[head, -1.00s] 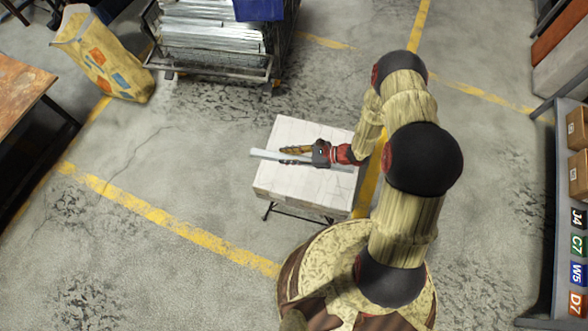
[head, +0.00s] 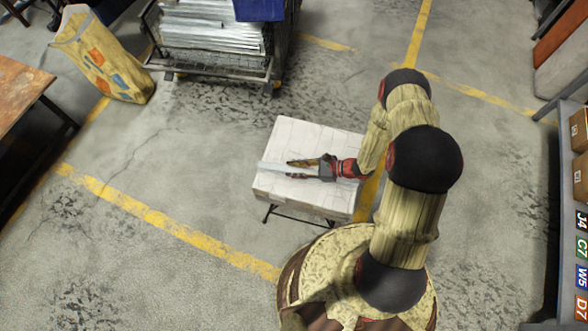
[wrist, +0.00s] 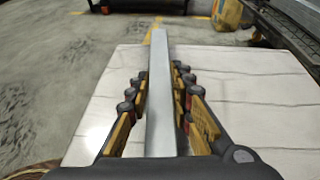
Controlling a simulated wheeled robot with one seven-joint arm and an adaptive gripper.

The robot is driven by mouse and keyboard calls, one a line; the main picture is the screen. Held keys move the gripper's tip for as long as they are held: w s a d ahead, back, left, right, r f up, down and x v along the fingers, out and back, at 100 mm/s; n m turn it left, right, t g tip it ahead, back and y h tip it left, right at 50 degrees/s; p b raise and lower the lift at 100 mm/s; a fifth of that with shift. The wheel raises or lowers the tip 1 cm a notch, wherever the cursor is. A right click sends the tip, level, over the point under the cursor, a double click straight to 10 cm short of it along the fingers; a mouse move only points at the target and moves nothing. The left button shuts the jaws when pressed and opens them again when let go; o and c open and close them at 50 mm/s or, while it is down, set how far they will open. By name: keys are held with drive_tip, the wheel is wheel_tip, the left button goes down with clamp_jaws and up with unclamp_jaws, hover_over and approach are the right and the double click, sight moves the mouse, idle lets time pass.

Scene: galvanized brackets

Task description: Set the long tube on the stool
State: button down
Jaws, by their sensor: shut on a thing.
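The long tube (head: 272,167) is a straight pale grey bar. It lies across the view of the white-topped stool (head: 325,137), with its left end near the stool's left edge. My gripper (head: 290,169) is shut on the tube over the stool top. In the wrist view the tube (wrist: 160,100) runs straight ahead between the two yellow-and-black fingers, and its far end reaches to about the far edge of the stool top (wrist: 245,85). I cannot tell whether the tube touches the top. The tube's near end is hidden by the gripper.
A rack of metal bars (head: 210,35) with a blue bin (head: 259,9) stands behind. A yellow patterned bag (head: 100,60) is at the back left, a wooden table (head: 18,90) at the left, a shelf with boxes (head: 579,175) at the right. The floor around the stool is clear.

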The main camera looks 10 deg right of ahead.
drive_tip(key=c, duration=1.6)
unclamp_jaws()
drive_tip(key=shift+f, duration=0.1)
